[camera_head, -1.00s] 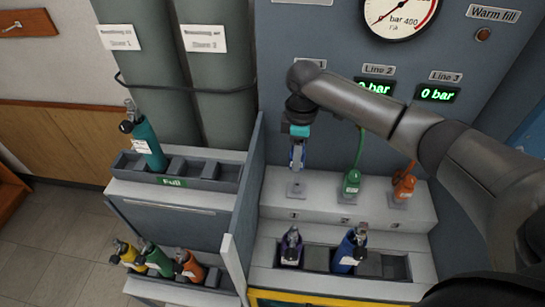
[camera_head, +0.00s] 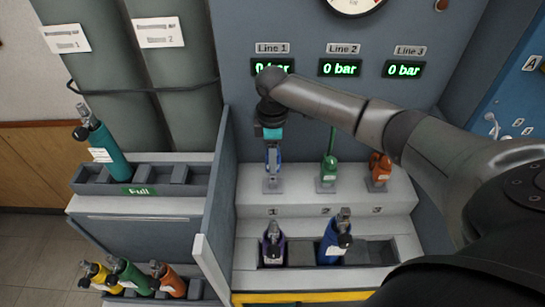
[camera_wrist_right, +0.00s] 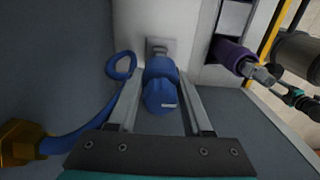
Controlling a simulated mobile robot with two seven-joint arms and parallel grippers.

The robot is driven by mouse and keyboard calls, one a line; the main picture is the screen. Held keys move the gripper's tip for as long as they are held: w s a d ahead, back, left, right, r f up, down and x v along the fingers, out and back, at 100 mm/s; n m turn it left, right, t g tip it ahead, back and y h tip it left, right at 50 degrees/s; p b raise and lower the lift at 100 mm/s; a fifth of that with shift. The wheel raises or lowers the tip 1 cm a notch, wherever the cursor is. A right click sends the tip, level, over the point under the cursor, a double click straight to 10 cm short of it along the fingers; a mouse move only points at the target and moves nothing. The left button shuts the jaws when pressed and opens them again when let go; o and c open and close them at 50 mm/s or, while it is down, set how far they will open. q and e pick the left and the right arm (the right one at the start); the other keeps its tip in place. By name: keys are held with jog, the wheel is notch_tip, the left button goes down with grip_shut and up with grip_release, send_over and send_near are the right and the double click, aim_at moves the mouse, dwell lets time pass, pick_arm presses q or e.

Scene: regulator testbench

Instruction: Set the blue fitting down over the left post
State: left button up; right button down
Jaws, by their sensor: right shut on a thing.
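My right gripper (camera_head: 272,165) points down over the left post's square base (camera_head: 273,185), at the place numbered 1 on the grey step. It is shut on the blue fitting (camera_wrist_right: 162,88), which sits between the two fingers in the right wrist view. A blue hose (camera_wrist_right: 92,125) loops beside it to a brass connector (camera_wrist_right: 20,142). The left post's pale base plate (camera_wrist_right: 160,46) shows just beyond the fitting. The post itself is hidden, and I cannot tell whether the fitting is around it or above it. My left gripper is not in view.
A green fitting (camera_head: 329,172) and an orange one (camera_head: 379,170) stand on the middle and right posts. Purple (camera_head: 273,246) and blue (camera_head: 335,243) bottles stand in the front tray. A grey partition (camera_head: 222,185) rises close on the left. Line displays read 0 bar.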

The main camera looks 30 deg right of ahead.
jog(key=shift+f+b, duration=0.35)
jog(key=shift+f, duration=0.1)
jog(key=shift+r, duration=0.1)
jog(key=shift+p, duration=0.3)
jog(key=shift+r, duration=0.1)
jog(key=shift+p, duration=0.4)
jog(key=shift+p, duration=0.5)
jog(key=shift+f+b, duration=0.75)
jog(key=shift+f, duration=1.25)
dwell(0.7)
jog(key=shift+c, duration=1.2)
grip_release()
